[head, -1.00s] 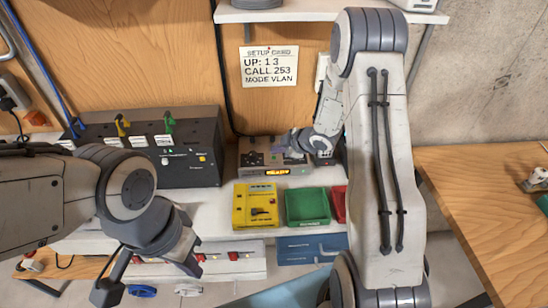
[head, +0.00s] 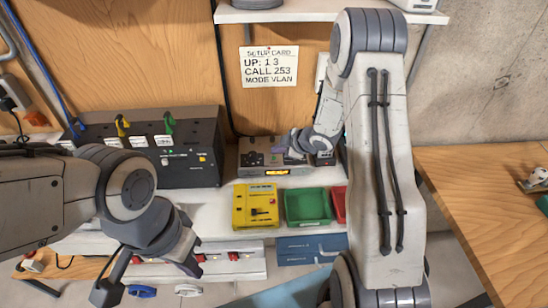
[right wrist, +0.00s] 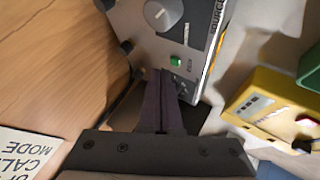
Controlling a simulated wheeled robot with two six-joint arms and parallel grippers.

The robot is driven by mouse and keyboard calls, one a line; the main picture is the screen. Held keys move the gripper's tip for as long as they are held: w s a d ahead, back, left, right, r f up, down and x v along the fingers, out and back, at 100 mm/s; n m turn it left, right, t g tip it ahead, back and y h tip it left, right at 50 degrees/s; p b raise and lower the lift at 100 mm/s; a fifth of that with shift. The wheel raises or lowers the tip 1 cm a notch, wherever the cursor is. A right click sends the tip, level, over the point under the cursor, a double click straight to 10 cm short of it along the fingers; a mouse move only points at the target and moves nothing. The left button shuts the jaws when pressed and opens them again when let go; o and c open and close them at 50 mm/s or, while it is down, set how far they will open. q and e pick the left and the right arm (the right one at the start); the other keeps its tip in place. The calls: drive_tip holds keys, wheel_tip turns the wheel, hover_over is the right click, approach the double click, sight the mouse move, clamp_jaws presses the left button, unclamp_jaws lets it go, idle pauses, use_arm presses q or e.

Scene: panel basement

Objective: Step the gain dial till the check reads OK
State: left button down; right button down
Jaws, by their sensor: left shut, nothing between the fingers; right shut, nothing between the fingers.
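A grey instrument with a lit amber display (head: 277,172) stands on the white bench, behind the yellow box. Its display text is too small to read. Which control is the gain dial I cannot tell. My right gripper (right wrist: 166,78) is shut and empty, its tips just below the green button; contact is unclear. It also shows over the instrument in the head view (head: 284,147). My left gripper (head: 140,280) is shut and empty at lower left.
A setup card (head: 270,67) reads "UP: 1 3, CALL 253, MODE VLAN". A yellow box (head: 256,206), a green tray (head: 307,221) and a partly hidden red tray (head: 339,204) stand in front. A black switch box (head: 185,178) is at left.

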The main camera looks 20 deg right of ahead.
sight(277, 160)
drive_tip(key=shift+f, duration=0.15)
idle(0.3)
drive_tip(key=shift+f+b, duration=0.3)
drive_tip(key=shift+b, duration=0.05)
drive_tip(key=shift+f+b, duration=0.3)
drive_tip(key=shift+f, duration=0.05)
idle(0.4)
drive_tip(key=shift+r, duration=0.15)
drive_tip(key=shift+r+p, duration=0.65)
drive_tip(key=shift+p, duration=0.05)
wheel_tip(277, 160, up, 5)
drive_tip(key=p, duration=0.4)
drive_tip(key=shift+r+p, duration=0.1)
drive_tip(key=shift+p, duration=0.25)
